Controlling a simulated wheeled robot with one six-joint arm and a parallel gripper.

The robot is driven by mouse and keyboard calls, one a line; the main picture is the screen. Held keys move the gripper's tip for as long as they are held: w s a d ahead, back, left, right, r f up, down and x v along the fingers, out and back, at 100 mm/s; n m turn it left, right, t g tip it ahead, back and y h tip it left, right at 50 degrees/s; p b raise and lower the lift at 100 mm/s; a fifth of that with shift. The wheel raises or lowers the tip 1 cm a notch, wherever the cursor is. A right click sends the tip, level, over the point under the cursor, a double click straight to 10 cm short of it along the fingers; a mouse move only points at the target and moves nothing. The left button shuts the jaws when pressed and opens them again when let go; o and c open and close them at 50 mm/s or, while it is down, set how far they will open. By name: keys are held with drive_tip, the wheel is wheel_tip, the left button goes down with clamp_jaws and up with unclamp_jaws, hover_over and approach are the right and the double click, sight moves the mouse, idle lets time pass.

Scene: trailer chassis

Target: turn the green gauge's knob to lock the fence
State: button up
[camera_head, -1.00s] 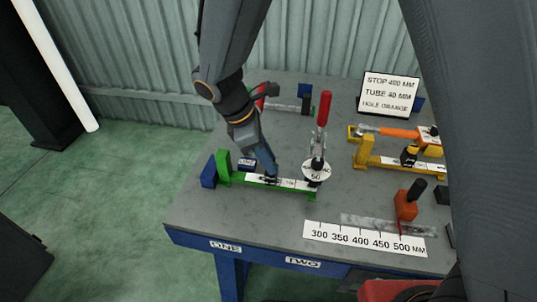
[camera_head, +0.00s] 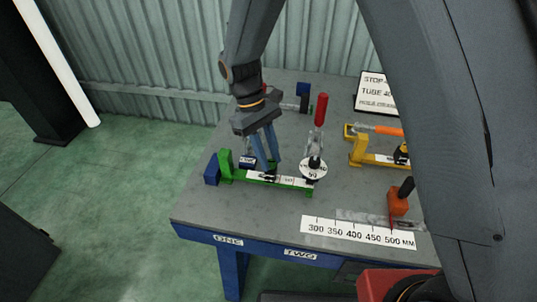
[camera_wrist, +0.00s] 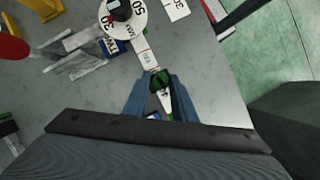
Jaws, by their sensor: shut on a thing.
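The green gauge (camera_head: 228,171) lies on the bench's left part, a low bar with a white scale strip and an upright end block at its left. My gripper (camera_head: 270,171) points down onto the bar, both blue fingers visible. In the wrist view my gripper (camera_wrist: 160,80) has its fingertips on either side of a small dark green and black knob (camera_wrist: 160,82), shut on it. The fingers partly cover the knob. The scale strip runs from it toward a round white dial (camera_wrist: 122,18). I cannot tell the knob's angle or whether the fence is locked.
The dial, marked 50, stands right of the gauge beside a red-handled clamp (camera_head: 321,110). A yellow gauge (camera_head: 358,150), an orange block (camera_head: 398,203) and a long scale (camera_head: 358,232) lie further right. A sign (camera_head: 372,92) stands behind, partly hidden by my arm.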

drive_tip(key=shift+w+m+g+y, duration=0.1)
drive_tip(key=shift+m+g+y, duration=0.25)
drive_tip(key=shift+m, duration=0.75)
drive_tip(key=o, duration=1)
drive_tip(key=shift+o, duration=0.2)
drive_tip(key=b+v, duration=0.2)
drive_tip(key=v, duration=0.6)
drive_tip(key=shift+f, duration=0.1)
